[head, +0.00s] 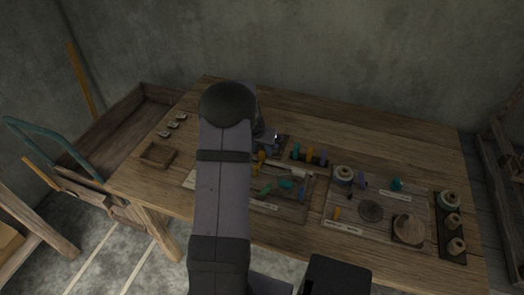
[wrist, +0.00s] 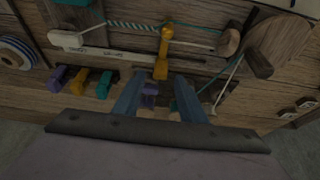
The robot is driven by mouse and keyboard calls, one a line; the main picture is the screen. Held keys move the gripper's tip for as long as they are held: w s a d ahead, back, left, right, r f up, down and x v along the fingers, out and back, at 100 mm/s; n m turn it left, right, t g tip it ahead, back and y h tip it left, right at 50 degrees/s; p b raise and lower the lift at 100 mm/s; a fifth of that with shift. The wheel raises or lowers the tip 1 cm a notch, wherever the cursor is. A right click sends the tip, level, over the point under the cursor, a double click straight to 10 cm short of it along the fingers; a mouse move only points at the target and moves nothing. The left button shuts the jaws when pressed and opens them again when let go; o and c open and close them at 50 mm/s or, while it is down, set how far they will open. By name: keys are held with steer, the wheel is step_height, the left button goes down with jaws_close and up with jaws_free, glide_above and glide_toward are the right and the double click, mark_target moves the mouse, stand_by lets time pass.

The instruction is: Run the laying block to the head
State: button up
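A yellow block with a round knob and a square foot (wrist: 163,50), which I take to be the laying block, sits on a cord line in the wrist view. The cord (wrist: 135,25) looks twisted green and white on its left. Thinner strands run right to a round wooden piece (wrist: 229,42), perhaps the head. In the head view a yellow piece (head: 261,157) shows beside my arm. My gripper (wrist: 160,78) is open, its two blue-grey fingers apart, pointing at the block's foot. Whether they touch it I cannot tell. A purple piece (wrist: 150,94) shows between the fingers.
Purple, yellow and teal pegs (wrist: 81,80) stand left of my gripper. A pale bar (wrist: 85,50) lies behind them. In the head view, thread spools (head: 450,200) stand at the table's right, and a small wooden tray (head: 146,160) at its left.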

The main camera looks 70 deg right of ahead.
mark_target(262, 151)
steer(key=shift+p+x, duration=0.4)
steer(key=shift+x, duration=1.45)
jaws_close()
